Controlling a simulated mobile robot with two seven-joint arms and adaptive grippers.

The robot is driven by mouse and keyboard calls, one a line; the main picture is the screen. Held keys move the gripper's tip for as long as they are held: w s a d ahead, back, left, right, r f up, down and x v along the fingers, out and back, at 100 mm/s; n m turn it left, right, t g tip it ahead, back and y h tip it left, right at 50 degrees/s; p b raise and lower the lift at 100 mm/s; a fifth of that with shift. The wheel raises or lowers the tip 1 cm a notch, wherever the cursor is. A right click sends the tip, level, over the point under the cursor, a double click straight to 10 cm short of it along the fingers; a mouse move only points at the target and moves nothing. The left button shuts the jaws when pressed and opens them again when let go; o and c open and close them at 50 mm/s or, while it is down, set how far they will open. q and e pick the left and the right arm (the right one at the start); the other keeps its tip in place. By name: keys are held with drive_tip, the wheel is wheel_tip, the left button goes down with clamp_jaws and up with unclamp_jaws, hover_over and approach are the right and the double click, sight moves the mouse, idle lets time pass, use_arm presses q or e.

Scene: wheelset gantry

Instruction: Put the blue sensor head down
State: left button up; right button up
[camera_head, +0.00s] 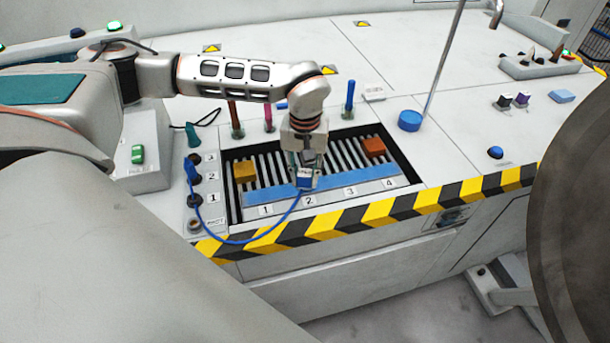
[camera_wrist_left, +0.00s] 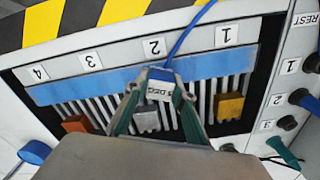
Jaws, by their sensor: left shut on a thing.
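My left gripper (camera_head: 306,164) is shut on the blue sensor head (camera_head: 307,181), which it holds at the slatted tray's (camera_head: 235,204) front blue strip, by number 2. In the left wrist view the sensor head (camera_wrist_left: 161,80) sits between the fingertips of the left gripper (camera_wrist_left: 158,92), with a white lettered label showing. I cannot tell whether it touches the strip. A blue cable (camera_head: 262,237) loops from it over the striped edge to the numbered sockets on the left. My right gripper is not in view.
A yellow block (camera_head: 244,172) lies on the slats near 1 and an orange block (camera_head: 374,147) near 4. A grey block (camera_wrist_left: 147,117) shows near 2 in the wrist view. A blue round knob (camera_head: 410,121) and thin pole (camera_head: 443,62) stand right of the tray.

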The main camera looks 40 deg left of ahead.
sight(305, 173)
use_arm(q)
drive_tip(key=shift+f, duration=0.1)
drive_tip(key=o, duration=1.2)
drive_tip(key=shift+c, duration=0.2)
wheel_tip(305, 173, up, 12)
drive_tip(key=shift+f+p, duration=0.25)
drive_tip(key=shift+p, duration=0.45)
drive_tip(key=shift+r, duration=0.45)
